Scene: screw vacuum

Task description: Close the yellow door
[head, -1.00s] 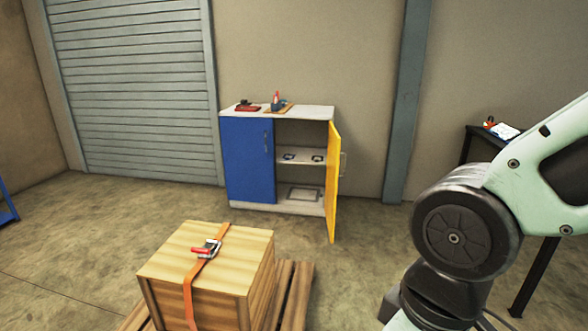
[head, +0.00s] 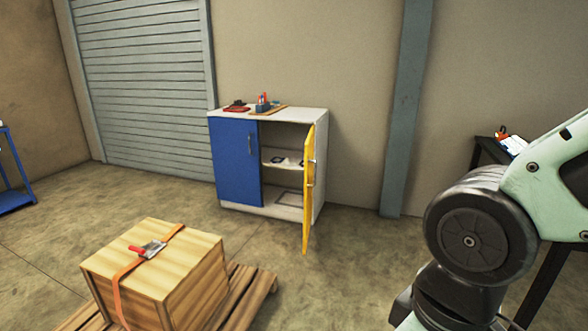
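The yellow door (head: 308,185) stands open on the right side of a low cabinet (head: 319,150) by the back wall. It swings out toward me and is seen nearly edge-on, with a metal handle on its right face. The cabinet's blue door (head: 236,162) on the left is shut. Through the open side I see a shelf with small items and a flat thing at the bottom. My arm shows at the right edge, well apart from the cabinet. My gripper is not in view.
A wooden crate (head: 165,265) with an orange strap sits on a pallet (head: 240,295) at the front left. A dark table (head: 490,150) stands at the right, partly behind my arm. A blue frame (head: 18,180) is at the far left. The floor (head: 350,270) between crate and arm is clear.

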